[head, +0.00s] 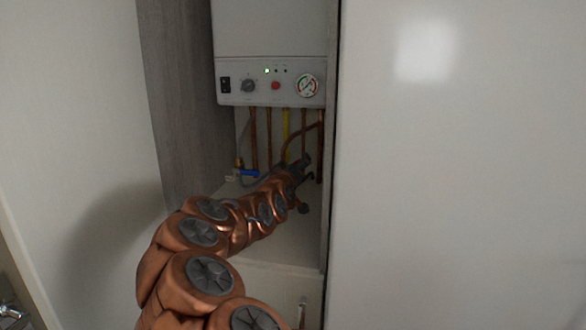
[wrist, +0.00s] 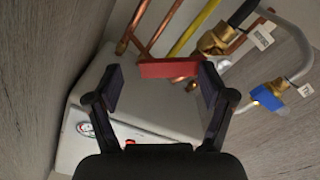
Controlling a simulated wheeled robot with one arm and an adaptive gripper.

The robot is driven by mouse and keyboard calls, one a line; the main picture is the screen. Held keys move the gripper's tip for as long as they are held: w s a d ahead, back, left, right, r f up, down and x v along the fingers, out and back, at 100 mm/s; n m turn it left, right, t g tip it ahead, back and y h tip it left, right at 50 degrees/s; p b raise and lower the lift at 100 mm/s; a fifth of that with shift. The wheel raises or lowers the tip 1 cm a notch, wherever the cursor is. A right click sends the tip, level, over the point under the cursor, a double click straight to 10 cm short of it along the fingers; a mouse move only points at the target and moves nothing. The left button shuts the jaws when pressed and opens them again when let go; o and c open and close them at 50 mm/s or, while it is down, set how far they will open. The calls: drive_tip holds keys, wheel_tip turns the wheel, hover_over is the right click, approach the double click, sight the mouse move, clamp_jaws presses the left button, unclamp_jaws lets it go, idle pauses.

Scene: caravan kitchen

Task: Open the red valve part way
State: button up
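The red valve handle (wrist: 168,68) is a flat red bar on the copper and brass pipework, near the upper middle of the wrist view. My gripper (wrist: 161,80) is open, with one dark finger to the left of the bar and one to the right. The bar's ends lie close to the fingertips; I cannot tell whether they touch. In the head view my gripper (head: 301,168) is small and dark under the boiler, and my arm hides the red valve there.
The white boiler (head: 268,40) hangs above, with a gauge (head: 307,85) and a red button (head: 276,86). A blue-handled valve (wrist: 268,98) sits on a brass fitting to the right in the wrist view. Copper pipes and a yellow pipe (head: 286,122) run close by. Cabinet walls enclose both sides.

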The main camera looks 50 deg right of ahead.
drive_tip(key=shift+w+a+f, duration=0.1)
drive_tip(key=shift+a+f, duration=0.05)
drive_tip(key=shift+f, duration=0.05)
drive_tip(key=v, duration=1.2)
idle(0.4)
drive_tip(key=shift+r, duration=0.1)
idle(0.7)
drive_tip(key=a+f+y+p, duration=0.1)
drive_tip(key=a+f+y, duration=0.1)
drive_tip(key=a, duration=0.1)
drive_tip(key=s+a+f+g+y+p, duration=0.1)
drive_tip(key=a+f+y+p, duration=0.1)
drive_tip(key=a, duration=0.2)
drive_tip(key=s+a+f+m+g+y+p, duration=0.1)
drive_tip(key=a+f+y, duration=0.1)
drive_tip(key=a, duration=0.1)
drive_tip(key=shift+s+a+f, duration=0.2)
drive_tip(key=shift+s+a, duration=0.05)
drive_tip(key=shift+a, duration=0.05)
drive_tip(key=s+a+f+n+g+y+p, duration=0.2)
drive_tip(key=s+a+y+p, duration=0.3)
drive_tip(key=a, duration=0.7)
drive_tip(key=s+a+f+n+g+y+p, duration=0.15)
drive_tip(key=s+a+y, duration=0.25)
drive_tip(key=s+a, duration=0.55)
drive_tip(key=s+a+r+n+g+y+p, duration=0.1)
drive_tip(key=s+a+r+n+g, duration=0.2)
drive_tip(key=s+a, duration=0.5)
drive_tip(key=shift+a+g, duration=0.4)
drive_tip(key=shift+g, duration=0.05)
